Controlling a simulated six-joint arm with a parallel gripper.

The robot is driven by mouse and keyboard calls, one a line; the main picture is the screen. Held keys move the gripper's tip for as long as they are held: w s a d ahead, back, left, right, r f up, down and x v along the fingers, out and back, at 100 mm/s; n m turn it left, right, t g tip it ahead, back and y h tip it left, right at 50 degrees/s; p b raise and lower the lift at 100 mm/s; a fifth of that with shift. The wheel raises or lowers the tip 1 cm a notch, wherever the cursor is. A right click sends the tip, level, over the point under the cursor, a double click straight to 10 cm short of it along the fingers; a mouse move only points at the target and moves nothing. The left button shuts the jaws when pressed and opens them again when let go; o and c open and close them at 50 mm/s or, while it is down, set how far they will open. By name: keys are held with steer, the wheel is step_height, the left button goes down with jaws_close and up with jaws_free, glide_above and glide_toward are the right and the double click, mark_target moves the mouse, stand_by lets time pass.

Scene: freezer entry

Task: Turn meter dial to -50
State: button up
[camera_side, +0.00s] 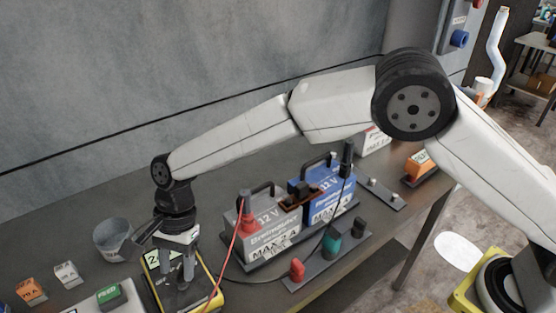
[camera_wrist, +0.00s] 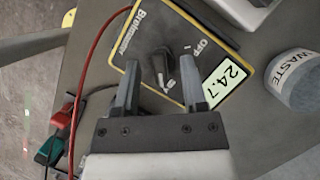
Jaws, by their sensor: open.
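The meter (camera_wrist: 195,25) has a dark face with a yellow border, an OFF mark and a display (camera_wrist: 224,84) reading 24.7. Its dial (camera_wrist: 163,66) is a dark knob with a pale pointer, near the middle of the face. My gripper (camera_wrist: 160,63) is open, with one finger on each side of the dial; I cannot tell whether they touch it. In the side view my gripper (camera_side: 178,284) points down over the meter (camera_side: 151,273), hiding the dial and much of the display. No -50 mark is readable.
A grey waste cup (camera_side: 113,240) stands left of the meter. Two 12 V batteries (camera_side: 265,222) (camera_side: 325,190) stand to its right, with red and black leads nearby. Small labelled blocks (camera_side: 66,274) and a green-topped piece (camera_side: 108,294) lie at the left. A red lead (camera_side: 233,245) passes close to my gripper.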

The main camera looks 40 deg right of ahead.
steer(key=shift+f, duration=0.1)
jaws_close()
